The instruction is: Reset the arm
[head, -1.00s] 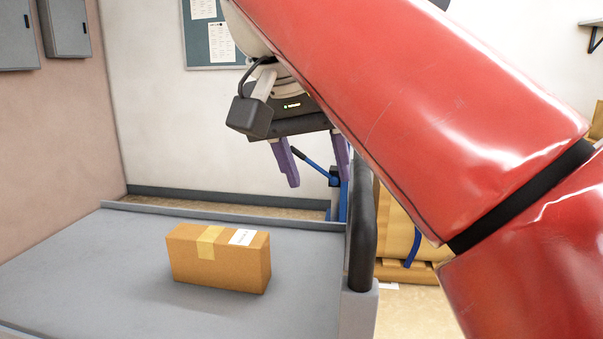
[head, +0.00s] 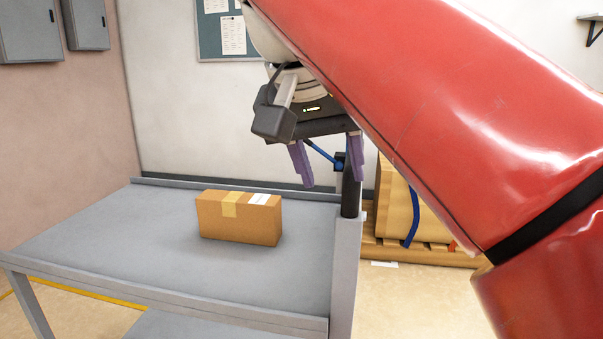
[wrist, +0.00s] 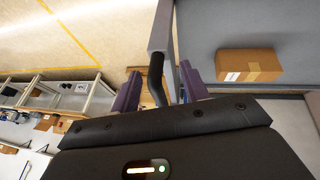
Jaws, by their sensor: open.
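My gripper (head: 329,165) hangs above the right back part of the grey cart in the head view, its two purple fingers pointing down. The fingers are apart with nothing held between them. In the wrist view the purple fingers of my gripper (wrist: 162,90) show on both sides of the cart's dark handle, which lies beyond them. My red arm covers the right side of the head view and hides what is behind it.
A cardboard box (head: 240,218) with tape and a white label sits on the grey cart (head: 130,240); it also shows in the wrist view (wrist: 250,66). The cart's dark handle (head: 351,185) stands at its right edge. A strapped carton (head: 397,205) rests on a pallet behind.

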